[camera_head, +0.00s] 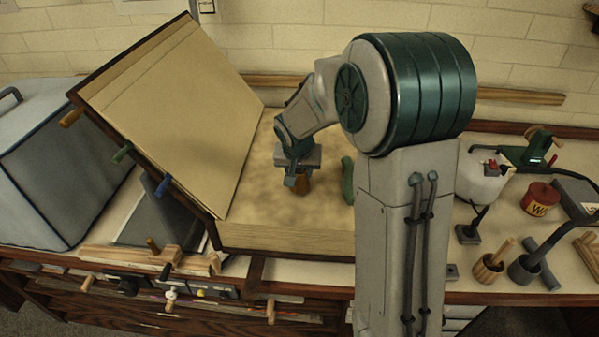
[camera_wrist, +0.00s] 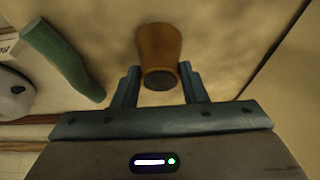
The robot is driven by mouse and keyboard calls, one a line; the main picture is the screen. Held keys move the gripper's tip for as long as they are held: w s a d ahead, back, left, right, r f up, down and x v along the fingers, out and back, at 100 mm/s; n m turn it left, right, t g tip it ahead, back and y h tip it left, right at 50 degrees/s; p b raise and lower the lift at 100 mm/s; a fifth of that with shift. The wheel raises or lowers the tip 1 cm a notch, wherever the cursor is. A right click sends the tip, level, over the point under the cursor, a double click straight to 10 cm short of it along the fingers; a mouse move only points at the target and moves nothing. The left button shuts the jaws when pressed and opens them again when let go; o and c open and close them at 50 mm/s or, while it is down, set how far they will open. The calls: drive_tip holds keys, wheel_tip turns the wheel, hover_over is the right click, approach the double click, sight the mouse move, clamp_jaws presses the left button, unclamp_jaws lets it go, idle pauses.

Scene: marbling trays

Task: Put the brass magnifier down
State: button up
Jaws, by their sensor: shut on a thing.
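A brass-brown, tapered piece with a dark round end, which I take for the brass magnifier (camera_wrist: 160,45), is between the two fingers of my gripper (camera_wrist: 159,70). In the head view the magnifier (camera_head: 303,184) shows below my gripper (camera_head: 298,177), partly hidden by it. My gripper is shut on it. It is over the pale, blotchy bed of the open wooden box (camera_head: 290,240). I cannot tell whether its lower end touches the bed.
A green waisted piece (camera_head: 347,180) is right of my gripper in the head view, beside my arm; it also shows in the wrist view (camera_wrist: 62,58). The box's raised lid (camera_head: 170,110) slopes up at left. A red tin (camera_head: 540,198) and pots stand at right.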

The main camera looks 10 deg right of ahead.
drive_tip(key=shift+f, duration=0.75)
drive_tip(key=shift+f, duration=0.2)
drive_tip(key=o, duration=1)
drive_tip(key=shift+r, duration=0.1)
